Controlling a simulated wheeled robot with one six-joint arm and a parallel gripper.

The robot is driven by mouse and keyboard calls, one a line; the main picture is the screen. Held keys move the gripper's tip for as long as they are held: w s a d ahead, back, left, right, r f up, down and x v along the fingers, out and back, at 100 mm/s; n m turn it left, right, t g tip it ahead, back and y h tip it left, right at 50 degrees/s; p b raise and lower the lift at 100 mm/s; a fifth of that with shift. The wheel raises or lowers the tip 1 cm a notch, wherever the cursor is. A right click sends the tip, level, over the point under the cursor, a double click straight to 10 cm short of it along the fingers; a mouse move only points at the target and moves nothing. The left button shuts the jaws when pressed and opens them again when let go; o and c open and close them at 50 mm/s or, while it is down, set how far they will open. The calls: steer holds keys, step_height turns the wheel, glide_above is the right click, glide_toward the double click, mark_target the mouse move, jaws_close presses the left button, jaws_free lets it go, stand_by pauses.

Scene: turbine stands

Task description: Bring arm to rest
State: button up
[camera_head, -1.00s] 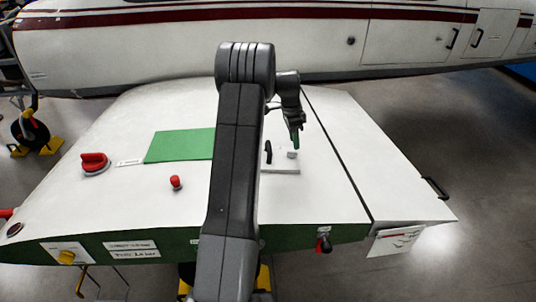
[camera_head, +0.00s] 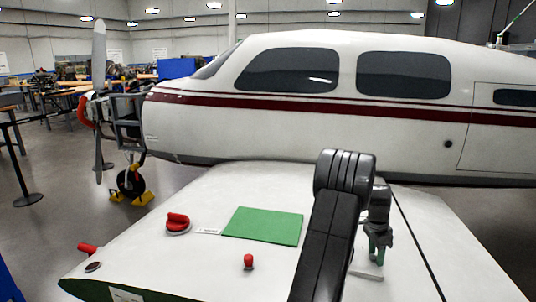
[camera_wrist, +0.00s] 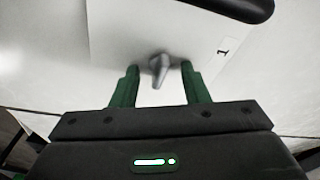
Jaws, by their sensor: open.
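My gripper (camera_head: 379,250) hangs from my dark arm over the white wing panel, above a small white plate (camera_head: 366,271). In the wrist view my gripper (camera_wrist: 160,72) shows two green fingers spread apart, with nothing held between them. A small grey lever or knob (camera_wrist: 159,68) on the plate (camera_wrist: 120,30) appears between and just past the fingertips; I cannot tell whether they touch it. The plate carries a label "1" (camera_wrist: 223,51). A black handle-like part (camera_wrist: 235,8) lies at the top edge of the wrist view.
The aircraft body (camera_head: 310,115) stands behind. Open floor (camera_head: 50,230) lies to the left.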

steer(key=shift+n, duration=0.3)
stand_by(0.5)
